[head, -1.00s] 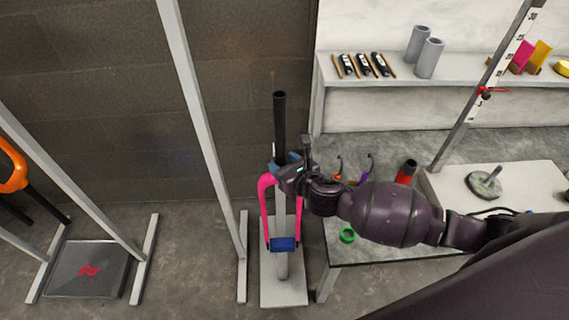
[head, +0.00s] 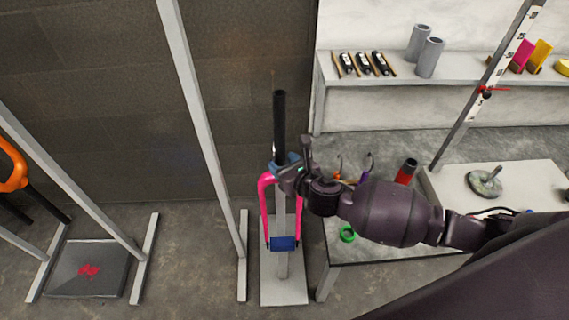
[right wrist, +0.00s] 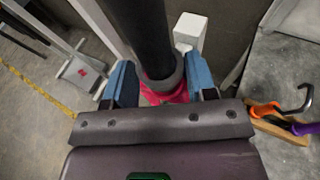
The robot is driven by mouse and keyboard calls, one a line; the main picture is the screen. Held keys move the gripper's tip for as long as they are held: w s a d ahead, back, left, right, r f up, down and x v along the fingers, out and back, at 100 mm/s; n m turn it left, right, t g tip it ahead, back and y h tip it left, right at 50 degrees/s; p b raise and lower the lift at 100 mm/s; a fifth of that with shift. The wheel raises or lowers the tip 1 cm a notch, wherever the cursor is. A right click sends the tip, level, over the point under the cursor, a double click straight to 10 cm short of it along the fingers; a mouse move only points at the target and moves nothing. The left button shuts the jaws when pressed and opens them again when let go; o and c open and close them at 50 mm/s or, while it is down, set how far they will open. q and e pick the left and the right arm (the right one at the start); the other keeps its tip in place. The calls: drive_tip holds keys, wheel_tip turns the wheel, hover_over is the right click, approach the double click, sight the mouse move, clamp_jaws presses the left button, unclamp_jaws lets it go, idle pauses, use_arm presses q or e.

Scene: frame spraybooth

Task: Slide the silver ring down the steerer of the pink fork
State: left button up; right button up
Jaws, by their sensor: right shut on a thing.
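The pink fork (head: 265,200) stands upright in a stand, with its black steerer (head: 280,125) pointing up. A blue clamp (head: 284,243) sits between its legs. My right gripper (head: 285,163) is at the fork crown, its blue fingers on either side of the steerer's lower end. In the right wrist view, the silver ring (right wrist: 161,84) looks dark grey and sits around the steerer (right wrist: 148,35) between the fingers, just above the pink crown (right wrist: 165,97). My right gripper (right wrist: 161,82) is shut on it. Whether the ring touches the crown is unclear. My left gripper is not in view.
A workbench (head: 400,248) to the right holds a green ring (head: 347,233), a red cylinder (head: 405,171) and hooked tools. A shelf (head: 450,70) behind carries grey cylinders. A pale frame post (head: 200,120) stands left of the fork.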

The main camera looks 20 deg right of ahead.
drive_tip(key=shift+f, duration=0.4)
idle(0.8)
drive_tip(key=o, duration=1)
drive_tip(key=shift+o, duration=0.2)
